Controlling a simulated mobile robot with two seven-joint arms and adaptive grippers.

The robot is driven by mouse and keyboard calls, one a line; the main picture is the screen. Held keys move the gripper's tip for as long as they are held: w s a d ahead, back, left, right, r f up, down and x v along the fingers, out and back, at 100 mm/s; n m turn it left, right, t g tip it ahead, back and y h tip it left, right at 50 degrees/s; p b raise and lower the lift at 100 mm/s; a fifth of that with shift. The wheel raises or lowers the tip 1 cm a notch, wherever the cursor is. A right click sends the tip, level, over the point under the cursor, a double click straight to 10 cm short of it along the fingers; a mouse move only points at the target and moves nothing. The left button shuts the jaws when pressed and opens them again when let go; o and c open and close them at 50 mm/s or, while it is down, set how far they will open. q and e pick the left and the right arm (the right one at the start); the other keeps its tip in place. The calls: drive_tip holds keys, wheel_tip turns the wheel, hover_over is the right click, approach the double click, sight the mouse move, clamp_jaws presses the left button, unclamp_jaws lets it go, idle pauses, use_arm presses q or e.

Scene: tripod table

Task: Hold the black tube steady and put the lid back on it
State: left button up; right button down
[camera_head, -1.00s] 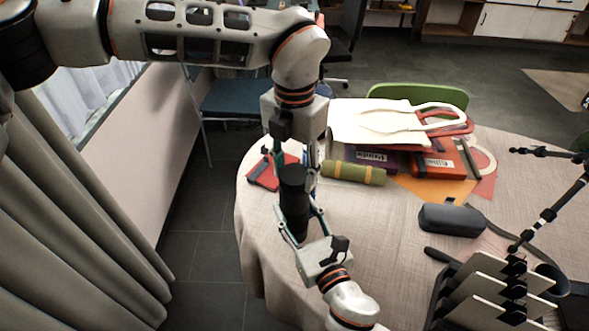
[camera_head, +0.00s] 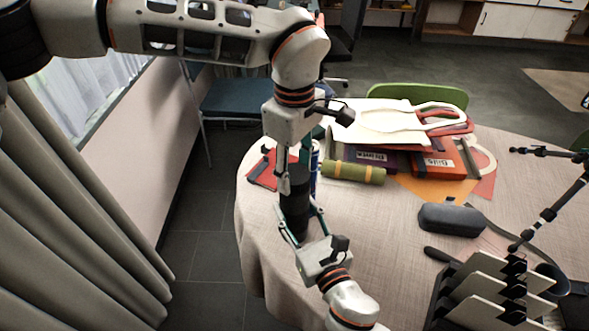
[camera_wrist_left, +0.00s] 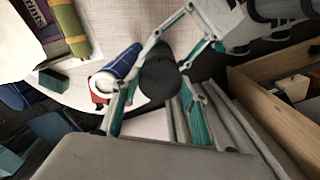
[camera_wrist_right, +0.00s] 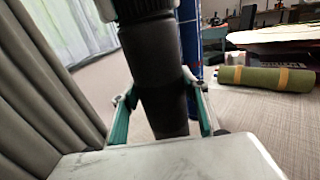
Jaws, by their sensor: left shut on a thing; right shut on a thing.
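The black tube (camera_head: 297,217) stands upright near the left edge of the table. It also shows in the right wrist view (camera_wrist_right: 157,75). My right gripper (camera_head: 301,226) is shut around its body from the front. The black lid (camera_head: 295,178) is at the top of the tube, in line with it, with no gap that I can see. In the left wrist view the lid (camera_wrist_left: 160,78) is a round dark disc. My left gripper (camera_head: 298,172) comes from above and is shut on the lid. The lid's seating is partly hidden by the fingers.
A blue cylinder (camera_wrist_left: 120,66) stands close behind the tube. A red item (camera_head: 266,170) lies at its left, and a green roll (camera_head: 354,173) at its right. Boxes, a dark case (camera_head: 452,219) and a tripod leg (camera_head: 566,205) are further right. The table's left edge is near.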

use_arm(q)
drive_tip(key=o, duration=1.2)
drive_tip(key=shift+o, duration=0.2)
drive_tip(key=shift+r, duration=2.25)
drive_tip(key=shift+c, duration=0.4)
